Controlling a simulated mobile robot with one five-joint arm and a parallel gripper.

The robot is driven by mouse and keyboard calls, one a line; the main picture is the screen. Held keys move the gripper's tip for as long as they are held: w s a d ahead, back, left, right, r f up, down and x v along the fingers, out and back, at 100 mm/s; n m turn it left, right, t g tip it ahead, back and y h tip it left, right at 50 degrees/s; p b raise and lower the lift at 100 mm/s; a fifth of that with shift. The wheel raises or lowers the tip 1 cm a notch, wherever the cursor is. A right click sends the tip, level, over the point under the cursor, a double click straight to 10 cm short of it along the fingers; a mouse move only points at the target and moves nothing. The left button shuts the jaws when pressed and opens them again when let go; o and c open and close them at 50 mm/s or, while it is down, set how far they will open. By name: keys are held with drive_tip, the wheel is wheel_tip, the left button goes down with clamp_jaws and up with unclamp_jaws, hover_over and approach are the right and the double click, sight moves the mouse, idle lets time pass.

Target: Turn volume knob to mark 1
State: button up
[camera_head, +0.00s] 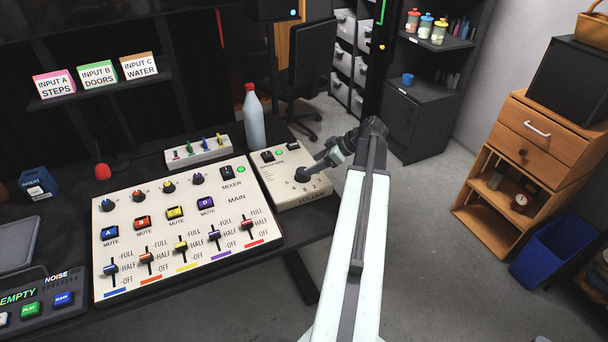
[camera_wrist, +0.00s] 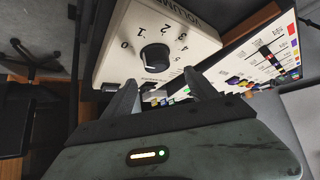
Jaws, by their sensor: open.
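A mixer panel (camera_head: 135,240) with sliders and coloured buttons stands left of the speaker box. A grey-white bottle (camera_head: 253,120) with a red cap stands behind the box. Open floor (camera_head: 420,215) lies to the right of my arm.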

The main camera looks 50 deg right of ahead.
sight(303, 170)
drive_tip(key=shift+s+d, duration=0.25)
drive_tip(key=shift+d, duration=0.1)
drive_tip(key=b+x, duration=0.5)
drive_tip(key=x, duration=0.2)
drive_tip(key=shift+w+f, duration=0.1)
drive_tip(key=shift+f, duration=0.15)
drive_tip(key=shift+w+a+b, duration=0.15)
drive_tip(key=shift+w+b, duration=0.05)
drive_tip(key=shift+b, duration=0.15)
drive_tip(key=c, duration=1.2)
drive_tip(key=shift+c, duration=0.8)
